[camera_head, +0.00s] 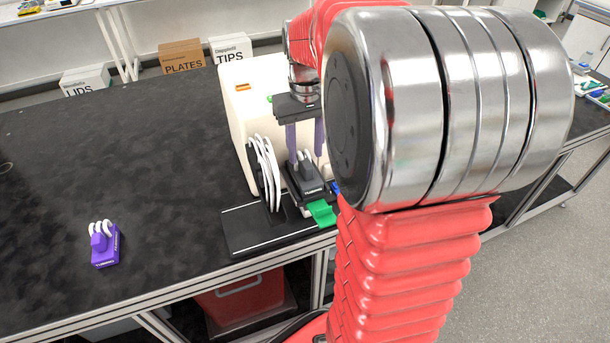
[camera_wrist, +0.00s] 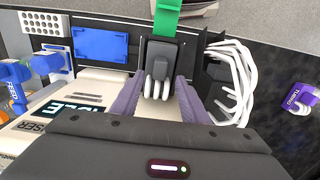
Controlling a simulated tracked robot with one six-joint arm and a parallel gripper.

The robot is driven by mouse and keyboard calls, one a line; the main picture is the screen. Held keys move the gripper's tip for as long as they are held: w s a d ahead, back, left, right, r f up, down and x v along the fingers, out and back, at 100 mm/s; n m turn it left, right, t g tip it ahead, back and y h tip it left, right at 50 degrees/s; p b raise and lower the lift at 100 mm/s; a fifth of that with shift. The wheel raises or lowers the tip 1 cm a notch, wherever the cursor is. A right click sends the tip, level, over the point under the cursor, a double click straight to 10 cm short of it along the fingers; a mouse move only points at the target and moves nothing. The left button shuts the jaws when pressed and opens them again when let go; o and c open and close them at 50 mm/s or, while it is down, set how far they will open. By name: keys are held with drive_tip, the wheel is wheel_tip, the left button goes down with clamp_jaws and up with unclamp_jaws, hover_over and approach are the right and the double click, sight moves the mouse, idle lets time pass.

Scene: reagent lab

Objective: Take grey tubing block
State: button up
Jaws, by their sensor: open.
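The grey tubing block (camera_head: 307,180) sits at the front of the cream machine, beside the white tubes, in the head view. In the wrist view the grey tubing block (camera_wrist: 158,60) lies between the fingertips, with short white tube ends toward the camera. My gripper (camera_head: 305,145) is open and reaches down from above, with its purple fingers on either side of the block. In the wrist view my gripper (camera_wrist: 158,88) shows a finger on each side. I cannot tell whether the fingers touch the block. My arm hides the right part of the machine in the head view.
White looped tubes (camera_head: 266,172) stand close left of the block. A green tab (camera_head: 321,212) lies in front of it. A purple tubing block (camera_head: 104,246) is at the bench's left. The cream machine (camera_head: 243,105) stands behind. The bench (camera_head: 120,150) is mostly clear on the left.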

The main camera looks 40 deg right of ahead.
sight(305, 161)
drive_tip(key=f, duration=0.5)
drive_tip(key=shift+w+d, duration=0.1)
drive_tip(key=shift+w, duration=0.1)
idle(0.3)
clamp_jaws()
idle(0.4)
